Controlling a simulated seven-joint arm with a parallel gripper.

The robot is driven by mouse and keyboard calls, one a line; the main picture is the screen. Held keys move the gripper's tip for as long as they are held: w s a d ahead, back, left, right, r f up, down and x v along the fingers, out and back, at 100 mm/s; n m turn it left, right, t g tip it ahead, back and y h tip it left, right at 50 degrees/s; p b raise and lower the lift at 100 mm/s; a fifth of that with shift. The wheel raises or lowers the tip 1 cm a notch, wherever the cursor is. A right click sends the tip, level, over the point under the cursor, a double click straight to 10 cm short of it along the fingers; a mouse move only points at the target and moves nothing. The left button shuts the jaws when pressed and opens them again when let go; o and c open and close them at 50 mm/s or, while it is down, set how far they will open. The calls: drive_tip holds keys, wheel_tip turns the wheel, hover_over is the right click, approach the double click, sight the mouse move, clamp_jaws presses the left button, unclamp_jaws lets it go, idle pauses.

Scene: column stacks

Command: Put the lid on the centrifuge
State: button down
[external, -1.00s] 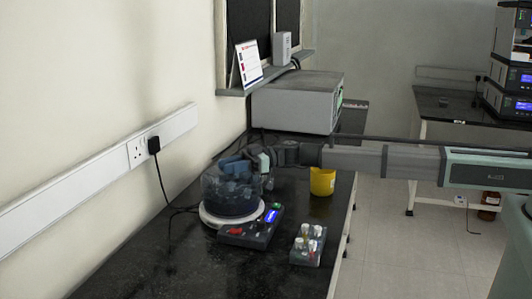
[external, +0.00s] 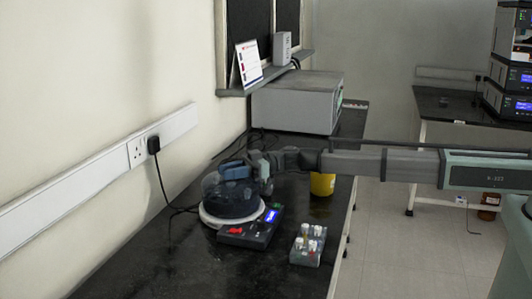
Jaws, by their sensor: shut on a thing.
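The centrifuge stands on the black bench, with a round white base (external: 214,220), a dark transparent bowl (external: 232,205) and a control box (external: 252,229) with a lit blue display at its front right. My gripper (external: 256,168) reaches in from the right at the bowl's upper right edge. It is shut on the lid (external: 236,170), a dark piece with a blue-grey top. The lid is over the bowl's top; I cannot tell whether it touches the rim all round. The fingertips are small and partly merge with the lid.
A yellow container (external: 322,184) stands right of the centrifuge, close beneath my arm. A small rack with several capped tubes (external: 308,244) is at the bench's right edge. A grey instrument (external: 296,103) stands behind. The bench's front left is clear.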

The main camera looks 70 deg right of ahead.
drive_tip(key=shift+c, duration=1.3)
unclamp_jaws()
drive_tip(key=shift+r, duration=0.15)
drive_tip(key=shift+r, duration=2.85)
